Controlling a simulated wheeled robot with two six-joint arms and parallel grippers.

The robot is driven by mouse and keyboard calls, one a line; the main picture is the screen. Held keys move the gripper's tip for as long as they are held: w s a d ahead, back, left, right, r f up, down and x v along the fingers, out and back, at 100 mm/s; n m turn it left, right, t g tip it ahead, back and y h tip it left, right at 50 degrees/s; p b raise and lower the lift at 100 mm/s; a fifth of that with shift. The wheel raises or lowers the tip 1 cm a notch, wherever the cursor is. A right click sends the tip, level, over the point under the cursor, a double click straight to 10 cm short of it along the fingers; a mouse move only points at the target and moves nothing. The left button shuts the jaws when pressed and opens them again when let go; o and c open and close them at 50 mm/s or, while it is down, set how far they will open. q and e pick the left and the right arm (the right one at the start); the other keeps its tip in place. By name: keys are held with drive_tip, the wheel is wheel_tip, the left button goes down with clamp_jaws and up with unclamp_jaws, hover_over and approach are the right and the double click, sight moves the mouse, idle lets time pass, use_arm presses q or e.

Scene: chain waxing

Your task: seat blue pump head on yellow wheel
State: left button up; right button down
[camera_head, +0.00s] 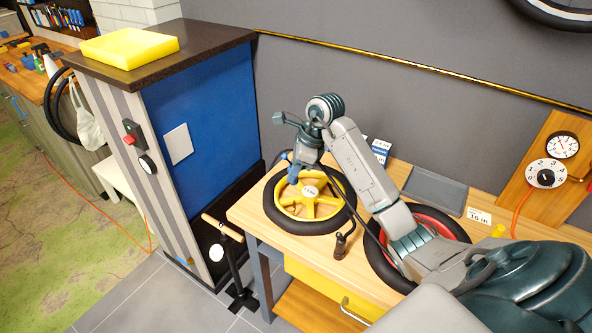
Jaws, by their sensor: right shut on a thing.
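The yellow wheel (328,207), a yellow spoked rim with a black tire, lies flat at the left end of the wooden bench. My right gripper (294,170) points down over the wheel's upper left part. It is shut on the blue pump head (293,178), which shows as a small blue piece at the fingertips. The pump head is over or beside the yellow rim; I cannot tell whether it touches it. The fingers partly hide it. My left gripper is not in view.
A red-rimmed wheel (441,223) lies to the right, partly under my right arm. A floor pump (232,262) stands by the tall blue cabinet (208,120). A gauge board (545,170) stands at the right.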

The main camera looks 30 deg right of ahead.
sight(294, 201)
drive_tip(key=shift+s+f, duration=0.2)
drive_tip(key=shift+f, duration=0.15)
drive_tip(key=shift+f+b, duration=0.35)
wheel_tip(294, 201, down, 2)
drive_tip(key=shift+w+b, duration=0.15)
drive_tip(key=shift+b, duration=0.3)
wheel_tip(294, 201, down, 2)
drive_tip(key=shift+b, duration=0.45)
drive_tip(key=shift+f+b, duration=0.65)
drive_tip(key=shift+b, duration=0.1)
use_arm(q)
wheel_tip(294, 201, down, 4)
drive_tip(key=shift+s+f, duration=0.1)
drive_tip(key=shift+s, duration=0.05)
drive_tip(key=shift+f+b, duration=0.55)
drive_tip(key=shift+b, duration=0.05)
use_arm(e)
drive_tip(key=shift+r, duration=0.1)
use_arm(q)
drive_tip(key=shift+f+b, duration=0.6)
use_arm(e)
drive_tip(key=shift+f, duration=0.6)
